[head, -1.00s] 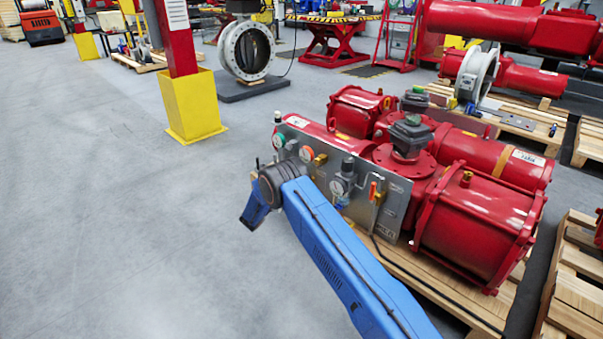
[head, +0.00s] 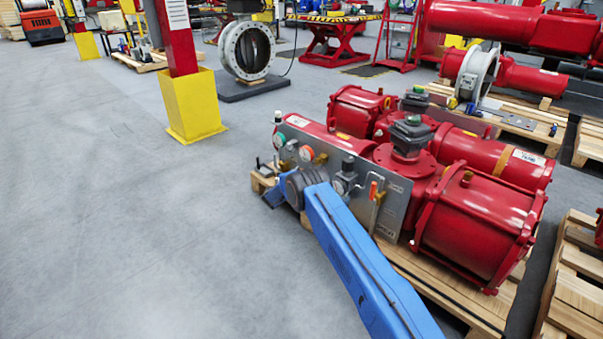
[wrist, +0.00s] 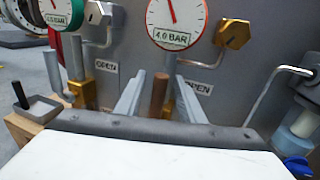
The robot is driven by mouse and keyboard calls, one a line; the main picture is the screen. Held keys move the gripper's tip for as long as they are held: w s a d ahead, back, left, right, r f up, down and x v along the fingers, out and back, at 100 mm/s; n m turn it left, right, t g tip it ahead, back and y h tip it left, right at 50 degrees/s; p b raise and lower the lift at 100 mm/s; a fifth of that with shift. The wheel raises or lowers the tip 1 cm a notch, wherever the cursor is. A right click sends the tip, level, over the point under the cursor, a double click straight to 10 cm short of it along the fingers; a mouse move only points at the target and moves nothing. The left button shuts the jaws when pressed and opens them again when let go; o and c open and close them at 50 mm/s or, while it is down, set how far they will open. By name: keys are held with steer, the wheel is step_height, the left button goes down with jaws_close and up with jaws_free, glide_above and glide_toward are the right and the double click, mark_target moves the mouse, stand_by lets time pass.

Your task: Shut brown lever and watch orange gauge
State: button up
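The brown lever (wrist: 158,95) stands upright in the wrist view, in front of the grey panel and below the orange gauge. The orange gauge (wrist: 177,18) has an orange-red rim, a red needle and a "4.0 BAR" label; its top is cut off. It also shows in the head view (head: 306,153). My gripper (wrist: 161,84) is open, with one pale finger on each side of the lever in the picture. I cannot tell whether either finger touches it. In the head view my arm hides the lever and the fingers.
A green-rimmed gauge (wrist: 60,12) is left of the orange one. "OPEN" labels (wrist: 199,86), brass fittings (wrist: 233,34) and bent metal tubes (wrist: 278,90) surround the lever. A regulator (head: 346,178) and an orange-handled part (head: 374,192) are farther right. Floor (head: 110,210) left of the actuator is clear.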

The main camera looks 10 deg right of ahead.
steer(key=shift+w+d, duration=0.4)
steer(key=shift+w, duration=0.05)
jaws_close()
steer(key=shift+s, duration=0.1)
